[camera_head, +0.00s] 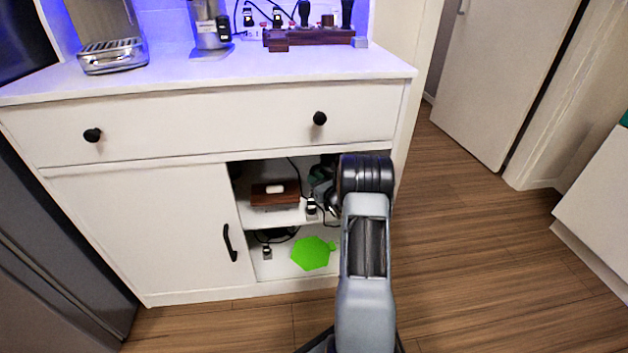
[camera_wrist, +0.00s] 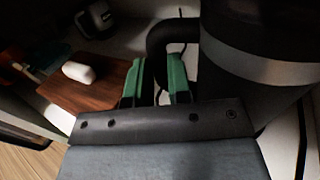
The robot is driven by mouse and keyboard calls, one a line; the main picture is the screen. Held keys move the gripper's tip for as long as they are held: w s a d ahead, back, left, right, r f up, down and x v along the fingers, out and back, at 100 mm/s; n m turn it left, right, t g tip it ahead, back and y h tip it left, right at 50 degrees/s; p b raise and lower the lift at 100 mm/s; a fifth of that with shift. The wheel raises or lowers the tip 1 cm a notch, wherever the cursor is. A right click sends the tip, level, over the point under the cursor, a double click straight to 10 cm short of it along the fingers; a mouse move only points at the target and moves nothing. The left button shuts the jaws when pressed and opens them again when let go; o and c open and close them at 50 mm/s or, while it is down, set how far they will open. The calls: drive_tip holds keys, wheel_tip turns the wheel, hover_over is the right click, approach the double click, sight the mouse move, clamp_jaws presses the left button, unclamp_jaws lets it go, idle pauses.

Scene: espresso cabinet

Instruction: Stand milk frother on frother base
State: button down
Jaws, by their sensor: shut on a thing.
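The milk frother (camera_wrist: 255,35) is a large black cylinder with a silver band, close at the right of the wrist view. Its curved black handle (camera_wrist: 160,38) runs between the green fingertips of my gripper (camera_wrist: 163,75), which is shut on it. In the head view my gripper (camera_head: 322,184) is inside the open cabinet bay at the upper shelf, and my arm hides most of the frother. I cannot tell whether the frother touches the shelf. I cannot surely identify the frother base; a dark round item with a cord (camera_head: 275,234) lies on the lower shelf.
A wooden box (camera_head: 266,193) with a white object on top stands left of my gripper; the box also shows in the wrist view (camera_wrist: 98,92). A green hexagonal mat (camera_head: 311,253) lies below. The counter (camera_head: 170,72) holds machines at the back. The left door (camera_head: 140,230) covers half the cabinet.

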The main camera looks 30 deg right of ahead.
drive_tip(key=shift+r, duration=0.45)
drive_tip(key=shift+r+p, duration=0.45)
drive_tip(key=shift+f+b, duration=0.8)
drive_tip(key=shift+b, duration=0.05)
idle(1.1)
drive_tip(key=c, duration=1.3)
unclamp_jaws()
drive_tip(key=shift+c, duration=0.2)
drive_tip(key=shift+f, duration=0.15)
drive_tip(key=s+p, duration=0.1)
drive_tip(key=s, duration=1)
